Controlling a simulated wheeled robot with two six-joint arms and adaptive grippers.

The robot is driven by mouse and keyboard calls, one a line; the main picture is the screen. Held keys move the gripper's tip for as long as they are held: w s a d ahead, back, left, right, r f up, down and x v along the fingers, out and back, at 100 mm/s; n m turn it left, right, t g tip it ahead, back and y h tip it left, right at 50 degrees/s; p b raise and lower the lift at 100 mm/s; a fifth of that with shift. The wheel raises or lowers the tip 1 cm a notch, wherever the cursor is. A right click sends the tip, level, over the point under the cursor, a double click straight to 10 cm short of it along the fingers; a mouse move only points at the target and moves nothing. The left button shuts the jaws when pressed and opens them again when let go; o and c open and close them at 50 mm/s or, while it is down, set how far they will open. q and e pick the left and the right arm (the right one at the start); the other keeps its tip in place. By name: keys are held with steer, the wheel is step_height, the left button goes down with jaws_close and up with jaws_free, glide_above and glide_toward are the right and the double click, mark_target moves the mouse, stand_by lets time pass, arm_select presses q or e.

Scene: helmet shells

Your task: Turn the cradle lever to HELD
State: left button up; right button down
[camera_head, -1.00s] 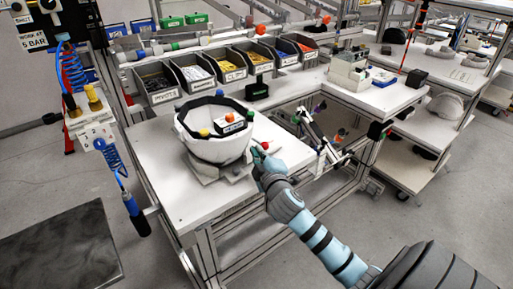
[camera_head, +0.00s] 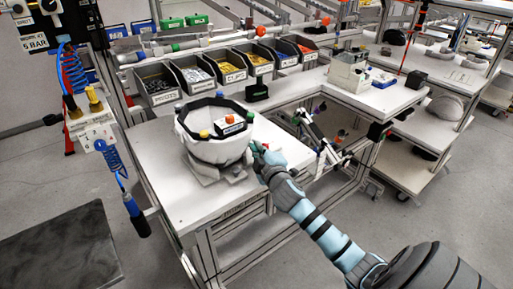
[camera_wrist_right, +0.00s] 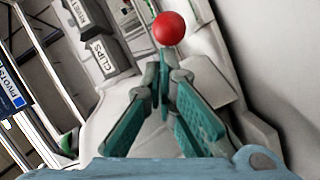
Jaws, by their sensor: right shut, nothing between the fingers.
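A white helmet shell (camera_head: 212,150) sits upright, open side up, on a pale cradle (camera_head: 236,174) on the white bench. The red ball knob of the lever (camera_wrist_right: 168,28) shows in the right wrist view just beyond my fingertips. My right gripper (camera_head: 259,154) is at the right side of the shell and cradle, close to the knob. Its teal fingers (camera_wrist_right: 161,88) are shut with nothing between them. I cannot tell whether they touch the lever. The lever's shaft is mostly hidden behind the fingers, and no HELD mark is readable. My left gripper is not in view.
A row of grey parts bins (camera_head: 195,75) stands along the back of the bench. A small black block (camera_head: 257,92) sits near the bins. A blue coiled hose with a tool (camera_head: 135,213) hangs at the left. The bench front (camera_head: 175,195) is clear.

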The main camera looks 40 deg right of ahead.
steer(key=shift+s+d+n+y+p, duration=0.15)
steer(key=shift+d+n+y+p, duration=0.2)
steer(key=shift+y, duration=0.25)
steer(key=shift+d, duration=0.2)
steer(key=shift+s+d, duration=0.1)
steer(key=shift+d, duration=0.05)
steer(key=shift+s+d+p, duration=0.15)
steer(key=shift+d+p, duration=0.15)
steer(key=shift+d, duration=0.35)
steer(key=shift+s+d+p, duration=0.15)
steer(key=shift+d+p, duration=0.15)
steer(key=shift+d, duration=0.35)
steer(key=shift+w+d, duration=0.1)
steer(key=shift+d, duration=1)
steer(key=shift+w+d, duration=0.5)
steer(key=shift+d, duration=0.5)
steer(key=shift+s, duration=0.1)
